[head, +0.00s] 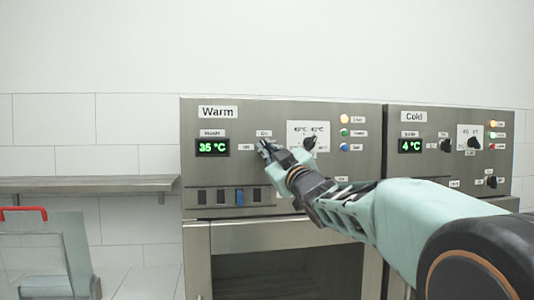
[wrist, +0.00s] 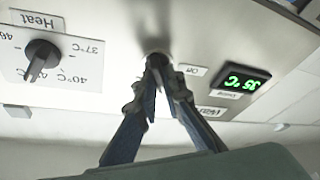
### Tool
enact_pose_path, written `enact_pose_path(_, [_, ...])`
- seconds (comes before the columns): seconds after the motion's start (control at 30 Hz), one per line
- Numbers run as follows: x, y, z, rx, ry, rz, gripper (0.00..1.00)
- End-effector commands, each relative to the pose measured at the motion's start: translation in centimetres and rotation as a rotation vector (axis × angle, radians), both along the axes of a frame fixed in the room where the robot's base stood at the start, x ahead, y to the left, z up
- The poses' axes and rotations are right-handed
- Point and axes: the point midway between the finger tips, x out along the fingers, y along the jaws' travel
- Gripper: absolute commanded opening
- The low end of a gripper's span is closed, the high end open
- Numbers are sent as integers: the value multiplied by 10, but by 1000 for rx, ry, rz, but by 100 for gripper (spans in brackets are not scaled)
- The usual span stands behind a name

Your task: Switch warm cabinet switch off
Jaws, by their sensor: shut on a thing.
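The warm cabinet (head: 350,185) is a grey metal unit labelled "Warm" with a green 35 °C display (head: 212,147). Its switch (head: 263,143) sits right of the display, with an "On" label above and an "Off" label (head: 246,147) to its left. My gripper (head: 268,151) is at the panel, shut on the switch. The wrist view looks at the panel upside down; there my gripper (wrist: 158,62) has its fingertips together on the switch (wrist: 155,53), next to the "Off" label (wrist: 192,70). The fingers hide most of the switch, so its exact setting is unclear.
A heat dial (head: 310,143) on a white plate is right of my gripper; it also shows in the wrist view (wrist: 40,58). Indicator lamps (head: 344,133) stand beyond it. The Cold cabinet (head: 430,165) is at right. A metal shelf (head: 85,184) is at left.

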Motion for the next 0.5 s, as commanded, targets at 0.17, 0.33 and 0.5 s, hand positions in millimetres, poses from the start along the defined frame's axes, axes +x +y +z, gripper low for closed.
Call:
enact_pose_path(0.17, [1,-2,4,-163,-47,-3,0])
enact_pose_path(0.33, [1,-1,6,-318,-92,-1,0])
enact_pose_path(0.5, [1,-1,7,-473,-136,-2,0])
